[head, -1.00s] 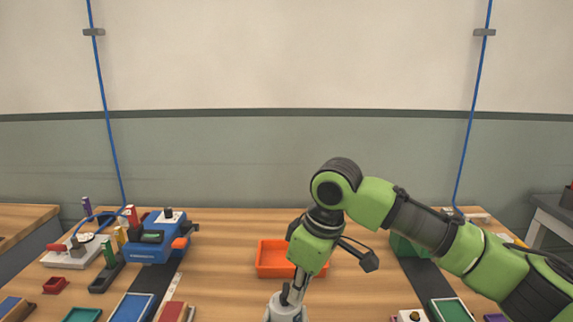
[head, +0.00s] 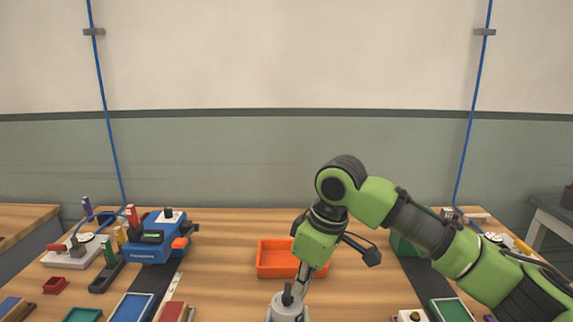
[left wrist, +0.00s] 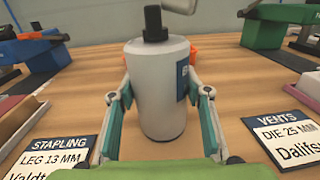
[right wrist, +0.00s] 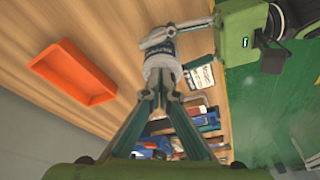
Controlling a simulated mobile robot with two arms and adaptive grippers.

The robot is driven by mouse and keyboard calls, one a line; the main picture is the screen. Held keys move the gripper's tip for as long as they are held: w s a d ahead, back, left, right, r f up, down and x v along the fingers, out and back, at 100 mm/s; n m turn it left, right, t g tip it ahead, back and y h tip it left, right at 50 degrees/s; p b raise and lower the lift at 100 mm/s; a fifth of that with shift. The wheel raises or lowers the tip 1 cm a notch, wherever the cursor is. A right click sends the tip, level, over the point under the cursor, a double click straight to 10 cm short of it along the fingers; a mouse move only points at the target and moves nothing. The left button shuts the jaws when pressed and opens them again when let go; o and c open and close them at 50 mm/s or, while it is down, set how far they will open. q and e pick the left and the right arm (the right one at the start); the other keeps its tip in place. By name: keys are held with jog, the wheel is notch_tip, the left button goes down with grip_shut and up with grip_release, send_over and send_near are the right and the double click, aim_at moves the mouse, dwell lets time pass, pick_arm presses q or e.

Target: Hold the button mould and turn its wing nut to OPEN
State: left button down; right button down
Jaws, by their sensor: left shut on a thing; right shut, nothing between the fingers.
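The button mould is a light grey cylinder (head: 287,311) with a black piece on top, upright at the bottom centre of the head view. In the left wrist view the mould (left wrist: 158,100) stands between the fingers of my left gripper (left wrist: 158,97), which is shut around its body. The black post and collar (left wrist: 154,24) rise from its top; OPEN marks are not readable. My right gripper (head: 298,281) points down just above and right of the mould's top. In the right wrist view its fingertips (right wrist: 162,88) are together and empty by the mould (right wrist: 161,65). The wing nut's setting is unclear.
An orange tray (head: 276,260) lies behind the mould. A blue machine (head: 155,240) and small trays are at left. A green machine (head: 405,246) is partly behind my right arm. STAPLING (left wrist: 55,148) and VENTS (left wrist: 286,135) cards flank the mould.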

jog(key=shift+w+d, duration=0.1)
jog(key=shift+w, duration=0.25)
jog(key=shift+d, duration=0.1)
dwell(0.5)
jog(key=a+v, duration=0.1)
jog(key=v, duration=0.4)
jog(key=shift+w+d+r, duration=0.25)
jog(key=shift+d+r, duration=0.05)
jog(key=shift+r, duration=0.25)
jog(key=shift+s+a+f, duration=0.2)
jog(key=shift+s+f, duration=0.25)
jog(key=shift+f, duration=0.55)
jog(key=shift+s+a+f, duration=0.2)
jog(key=shift+s+f, duration=0.3)
jog(key=shift+f, duration=0.5)
jog(key=shift+s+a+f, duration=0.2)
jog(key=shift+s+f, duration=0.25)
jog(key=shift+f, duration=0.55)
